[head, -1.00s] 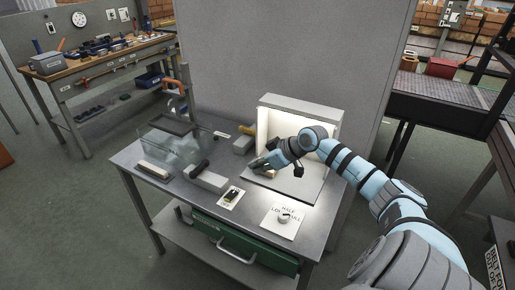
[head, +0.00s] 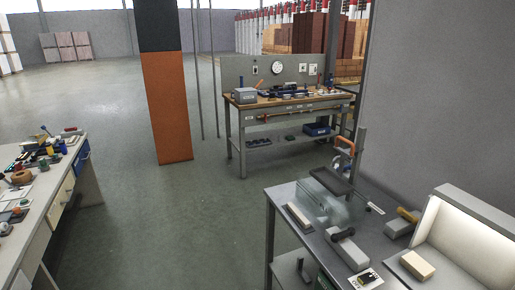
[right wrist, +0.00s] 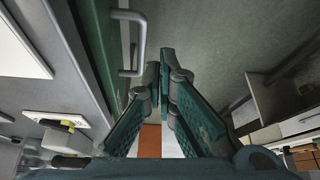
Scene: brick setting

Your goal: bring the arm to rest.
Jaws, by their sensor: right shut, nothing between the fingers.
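My right gripper (right wrist: 160,75) shows in the right wrist view, its green-padded fingers drawn together at the tips with nothing held. It is beside the green drawer front (right wrist: 100,35) and its grey handle (right wrist: 138,40), with floor beyond it. I cannot tell whether the finger touches the handle; it looks apart. My right arm is out of the head view. My left gripper is in neither view.
In the head view, the grey bench (head: 290,235) stands at lower right. A cream block (head: 417,264) lies by the lit booth (head: 470,235). A tool bench (head: 290,105) stands behind, a cluttered table (head: 45,215) at left. Open floor (head: 190,220) lies between.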

